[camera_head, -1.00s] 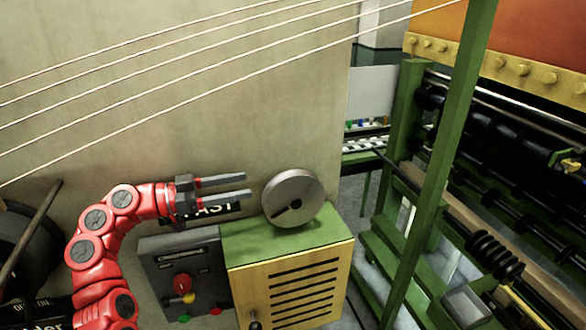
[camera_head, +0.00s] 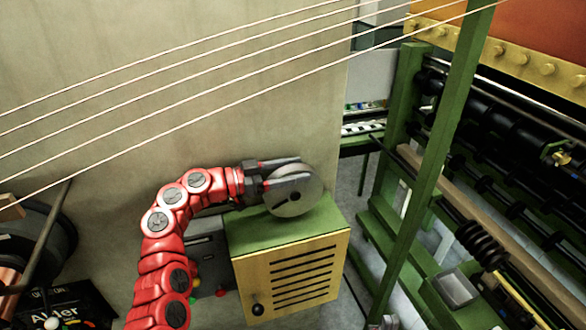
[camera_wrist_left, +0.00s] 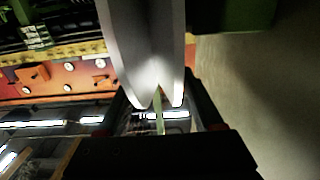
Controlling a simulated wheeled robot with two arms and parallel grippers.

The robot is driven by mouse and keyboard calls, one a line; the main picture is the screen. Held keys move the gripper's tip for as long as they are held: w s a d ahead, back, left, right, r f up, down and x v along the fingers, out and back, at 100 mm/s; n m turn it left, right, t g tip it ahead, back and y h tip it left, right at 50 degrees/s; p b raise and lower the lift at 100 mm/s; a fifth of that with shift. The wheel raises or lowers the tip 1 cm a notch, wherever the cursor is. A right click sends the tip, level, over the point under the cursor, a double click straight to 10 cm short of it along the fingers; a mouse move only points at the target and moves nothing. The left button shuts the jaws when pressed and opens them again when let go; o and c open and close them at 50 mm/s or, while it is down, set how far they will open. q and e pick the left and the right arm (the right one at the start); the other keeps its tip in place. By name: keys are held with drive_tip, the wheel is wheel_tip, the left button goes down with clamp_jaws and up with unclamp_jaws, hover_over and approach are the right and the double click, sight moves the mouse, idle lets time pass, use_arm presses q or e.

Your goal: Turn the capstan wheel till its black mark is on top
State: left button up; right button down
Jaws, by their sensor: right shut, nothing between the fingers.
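The grey metal capstan wheel (camera_head: 302,205) stands upright above the green-topped cabinet. Its dark mark (camera_head: 293,197) shows on the front face, near the hub and just below my gripper's near finger; part of the face is hidden by that finger. My left gripper (camera_head: 304,171) is open, at the wheel's upper left, with one finger in front of the wheel and the other behind its rim. In the left wrist view the wheel's rim (camera_wrist_left: 150,45) lies between the two spread fingers (camera_wrist_left: 160,115). I cannot tell whether they touch it. My right gripper is not in view.
The yellow louvred cabinet (camera_head: 250,285) with its green top (camera_head: 255,237) is below the wheel. A grey control box (camera_head: 210,262) is partly hidden behind my arm. Several taut threads cross above. A green machine frame (camera_head: 415,210) stands to the right.

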use_arm(q)
clamp_jaws()
idle(1.3)
